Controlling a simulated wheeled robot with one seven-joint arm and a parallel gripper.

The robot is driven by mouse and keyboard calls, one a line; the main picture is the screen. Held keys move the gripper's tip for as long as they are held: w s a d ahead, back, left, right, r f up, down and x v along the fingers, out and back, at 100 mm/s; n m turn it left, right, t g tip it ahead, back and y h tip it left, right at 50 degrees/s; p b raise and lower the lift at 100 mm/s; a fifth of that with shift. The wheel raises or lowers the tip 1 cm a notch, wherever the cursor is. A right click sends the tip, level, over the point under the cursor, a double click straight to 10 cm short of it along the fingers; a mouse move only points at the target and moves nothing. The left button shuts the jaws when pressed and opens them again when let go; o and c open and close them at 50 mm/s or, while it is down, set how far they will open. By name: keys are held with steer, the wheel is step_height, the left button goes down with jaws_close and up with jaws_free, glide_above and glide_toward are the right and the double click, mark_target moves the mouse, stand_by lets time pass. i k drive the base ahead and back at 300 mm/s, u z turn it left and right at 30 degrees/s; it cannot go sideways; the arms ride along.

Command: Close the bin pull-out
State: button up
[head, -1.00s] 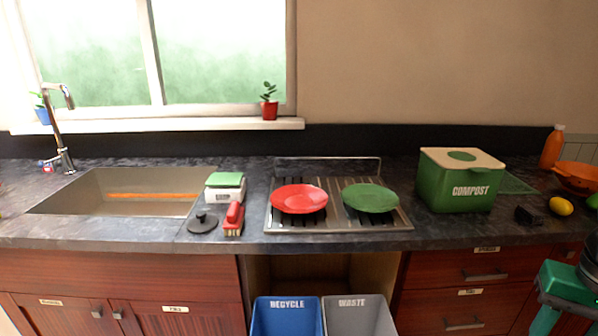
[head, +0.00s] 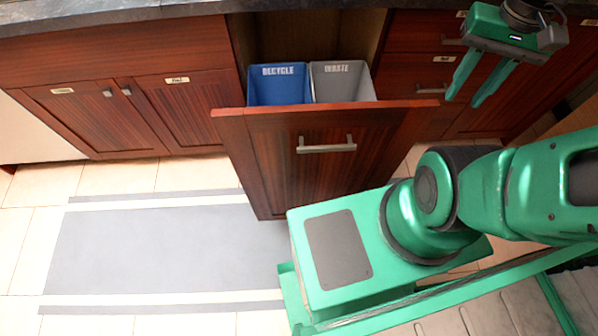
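The bin pull-out (head: 270,150) is a dark red wooden drawer front with a horizontal metal handle (head: 327,146). It stands pulled out from the cabinet in the head view. Behind its front sit a blue bin marked RECYCLE (head: 279,90) and a grey bin marked WASTE (head: 341,86). My gripper (head: 462,100) is at the upper right, to the right of the pull-out and apart from it. Its two green fingers point down and are spread open with nothing between them. My green arm and base cover the floor at the lower right and hide part of the drawer front's lower right side.
Closed cabinet doors (head: 120,115) are left of the pull-out. Closed drawers (head: 415,75) are to its right, partly behind my gripper. The dark counter edge (head: 100,22) runs along the top. A grey mat (head: 160,250) lies on the open tiled floor at left.

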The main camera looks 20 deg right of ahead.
mark_target(301, 140)
steer(key=u, duration=0.2)
steer(key=k, duration=1.15)
steer(key=z, duration=0.55)
